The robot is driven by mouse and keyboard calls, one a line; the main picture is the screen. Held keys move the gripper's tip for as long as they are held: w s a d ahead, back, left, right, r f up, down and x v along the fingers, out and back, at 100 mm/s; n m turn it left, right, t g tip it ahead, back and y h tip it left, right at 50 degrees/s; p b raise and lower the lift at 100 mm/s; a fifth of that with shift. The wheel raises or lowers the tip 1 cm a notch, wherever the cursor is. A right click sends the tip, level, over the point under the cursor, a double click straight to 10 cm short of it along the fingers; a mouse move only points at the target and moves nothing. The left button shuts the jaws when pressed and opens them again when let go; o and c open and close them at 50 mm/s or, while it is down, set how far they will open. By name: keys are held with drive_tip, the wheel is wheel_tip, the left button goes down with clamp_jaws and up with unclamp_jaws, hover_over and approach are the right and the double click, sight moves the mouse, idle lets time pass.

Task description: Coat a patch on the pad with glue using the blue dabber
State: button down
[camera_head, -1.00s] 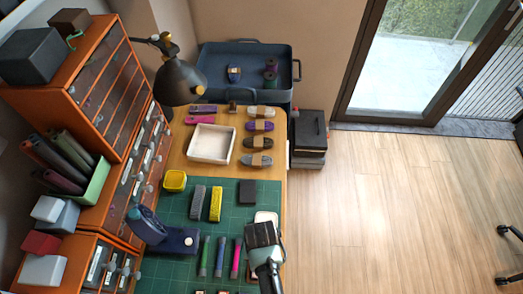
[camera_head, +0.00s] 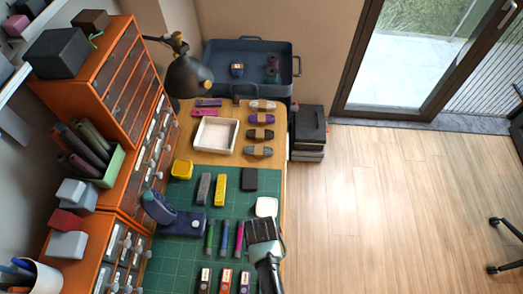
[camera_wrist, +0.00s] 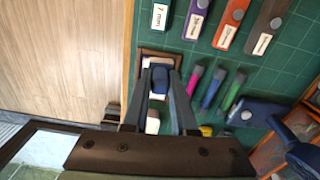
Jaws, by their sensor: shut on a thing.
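My gripper (camera_wrist: 160,88) is shut on a dark blue block-like piece, which looks like the blue dabber (camera_wrist: 160,78). A brown-edged pad (camera_wrist: 145,54) with a pale inner area lies under and just beyond the dabber at the mat's edge. I cannot tell whether the dabber touches the pad, and any glue on it is not discernible. In the head view my gripper (camera_head: 264,241) hides both dabber and pad. A white rounded piece (camera_head: 266,206) lies just behind it and shows partly between the fingers in the wrist view (camera_wrist: 153,122).
Green, blue and magenta tubes (camera_head: 239,238) lie left of my gripper on the green mat (camera_head: 180,262). Labelled bars (camera_head: 225,281) lie nearer the front. A blue tape-dispenser-like thing (camera_head: 180,222) stands farther left. Open floor (camera_head: 390,210) is to the right.

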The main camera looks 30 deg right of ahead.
drive_tip(key=shift+r+p, duration=1.4)
drive_tip(key=shift+r, duration=0.45)
drive_tip(key=shift+a, duration=0.1)
